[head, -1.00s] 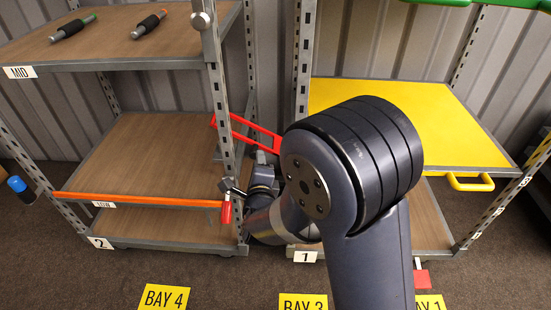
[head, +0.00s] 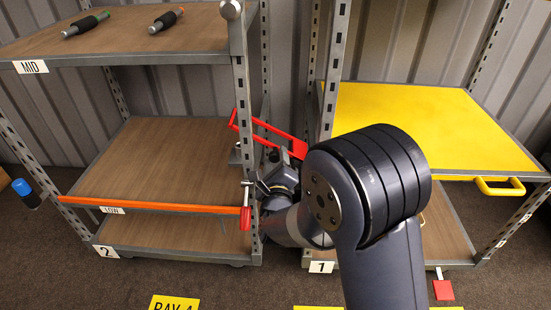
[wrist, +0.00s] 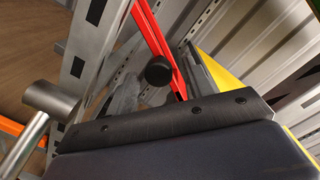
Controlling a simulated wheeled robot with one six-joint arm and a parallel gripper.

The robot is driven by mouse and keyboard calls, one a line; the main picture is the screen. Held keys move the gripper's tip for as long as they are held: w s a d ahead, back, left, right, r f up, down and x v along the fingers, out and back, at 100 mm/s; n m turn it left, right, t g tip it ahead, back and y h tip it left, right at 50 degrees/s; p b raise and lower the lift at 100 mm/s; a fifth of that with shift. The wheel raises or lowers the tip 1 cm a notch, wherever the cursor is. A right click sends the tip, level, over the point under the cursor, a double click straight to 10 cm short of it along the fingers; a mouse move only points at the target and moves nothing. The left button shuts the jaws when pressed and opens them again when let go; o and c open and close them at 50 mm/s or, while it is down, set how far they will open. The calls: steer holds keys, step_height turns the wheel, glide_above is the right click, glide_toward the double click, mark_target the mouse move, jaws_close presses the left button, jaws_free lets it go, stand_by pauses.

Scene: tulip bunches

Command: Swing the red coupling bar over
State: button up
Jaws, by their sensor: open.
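The red coupling bar (head: 270,130) is a flat red frame in the gap between the left and right carts. It slants from the left cart's post toward the right cart. In the wrist view the red bar (wrist: 157,42) runs down past a round black knob (wrist: 158,70). My gripper (head: 266,183) is in the gap behind the left cart's front post, below the bar and apart from it. It is open, with no object seen in it. My arm hides part of the gripper and of the gap. The fingertips are not clear in the wrist view.
A red-handled metal clamp (head: 246,218) sits on the left cart's front post (head: 241,120), close to my gripper. The left cart has an orange front edge (head: 170,204). The right cart has a yellow shelf (head: 420,125) with a yellow handle (head: 500,187).

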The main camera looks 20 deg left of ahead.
steer(key=shift+x, duration=1.05)
jaws_close()
